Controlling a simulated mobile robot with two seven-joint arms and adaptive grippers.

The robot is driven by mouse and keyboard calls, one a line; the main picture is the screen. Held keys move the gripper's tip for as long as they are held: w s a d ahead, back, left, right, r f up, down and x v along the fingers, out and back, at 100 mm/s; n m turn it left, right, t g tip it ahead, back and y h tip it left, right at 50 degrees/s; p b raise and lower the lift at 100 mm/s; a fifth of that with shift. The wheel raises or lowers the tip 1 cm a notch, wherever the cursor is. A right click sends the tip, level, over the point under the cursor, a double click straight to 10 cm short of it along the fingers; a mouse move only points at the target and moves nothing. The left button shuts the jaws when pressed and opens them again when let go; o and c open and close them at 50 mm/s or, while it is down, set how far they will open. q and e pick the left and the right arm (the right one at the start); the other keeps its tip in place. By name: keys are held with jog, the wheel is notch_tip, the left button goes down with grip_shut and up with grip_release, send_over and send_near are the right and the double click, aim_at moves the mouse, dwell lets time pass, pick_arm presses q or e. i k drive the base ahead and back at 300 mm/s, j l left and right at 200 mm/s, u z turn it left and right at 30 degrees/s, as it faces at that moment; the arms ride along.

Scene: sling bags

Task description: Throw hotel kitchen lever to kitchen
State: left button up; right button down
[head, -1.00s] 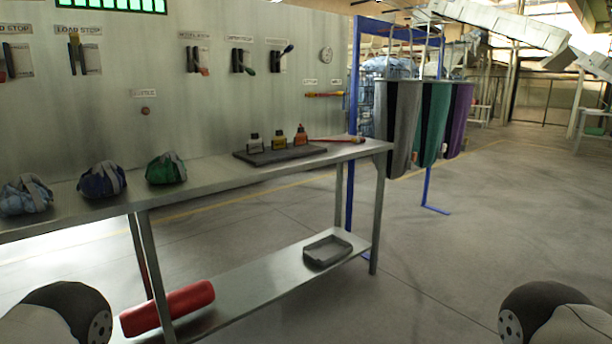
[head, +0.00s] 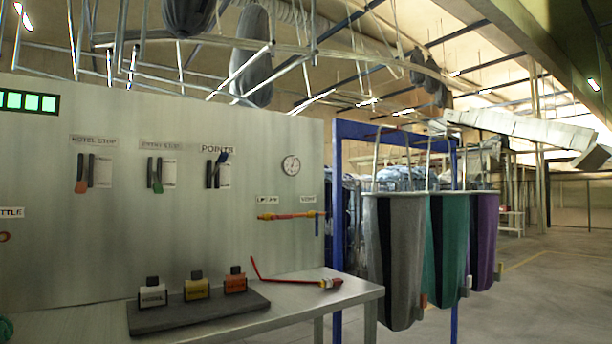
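Three levers are on the grey wall panel (head: 255,125) in the head view. The lever under HOTEL STOP has a red handle (head: 81,187) hanging down. The middle lever has a green handle (head: 157,187), also down, and its sign is blurred. The small plates beside the levers are too small to read, so I cannot tell which side is marked kitchen. Neither gripper is in view.
A metal table (head: 345,290) stands before the panel. It holds a dark tray (head: 200,318) with three small blocks and a red rod (head: 290,282). Grey (head: 398,260), green (head: 447,240) and purple (head: 483,240) sling bags hang at the right. Open floor (head: 545,290) lies beyond them.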

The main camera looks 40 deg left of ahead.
aim_at(223, 156)
jog(key=i+u, duration=0.5)
jog(key=i+l+u, duration=0.25)
jog(key=u, duration=0.25)
jog(key=i+l+u, duration=0.6)
jog(key=l+u, duration=0.15)
jog(key=u, duration=0.2)
jog(key=i+l+u, duration=0.15)
jog(key=l+u, duration=0.85)
jog(key=i+l, duration=0.05)
jog(key=l, duration=0.1)
